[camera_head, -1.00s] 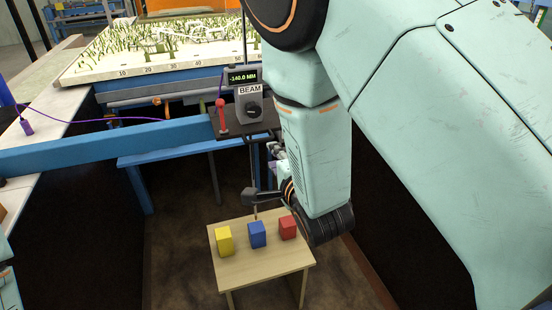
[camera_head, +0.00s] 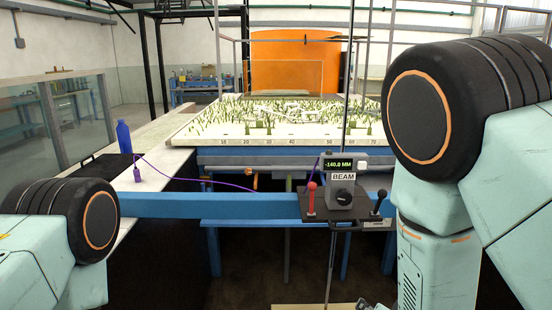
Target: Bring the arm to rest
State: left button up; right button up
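My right arm (camera_head: 437,262) comes in from the right, with its large dark joint at the upper right and its teal forearm hanging down out of the bottom edge. A small grey piece (camera_head: 369,304) beside it at the bottom edge may be part of my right gripper; its fingers cannot be made out. My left arm (camera_head: 85,285) shows only its dark joint and teal links at the lower left. My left gripper is out of view.
A blue beam (camera_head: 240,206) crosses ahead, carrying the BEAM control box (camera_head: 343,184), reading -140.0 MM, and a red-knobbed lever (camera_head: 311,198). Behind is the planted flume bed (camera_head: 205,134). A blue bottle (camera_head: 124,137) stands at left. A pale wooden tabletop edge (camera_head: 300,307) shows below.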

jog(key=s+d+f+n+g+b, duration=0.1)
jog(key=s+f+n+g+b, duration=0.2)
jog(key=s+f, duration=0.9)
jog(key=s+d+f+n+g+b, duration=0.2)
jog(key=s+f+g, duration=0.5)
jog(key=s+f, duration=0.6)
jog(key=s+n+b, duration=0.1)
jog(key=s+b, duration=0.1)
jog(key=s, duration=0.3)
jog(key=shift+s+g, duration=0.3)
jog(key=shift+g, duration=0.1)
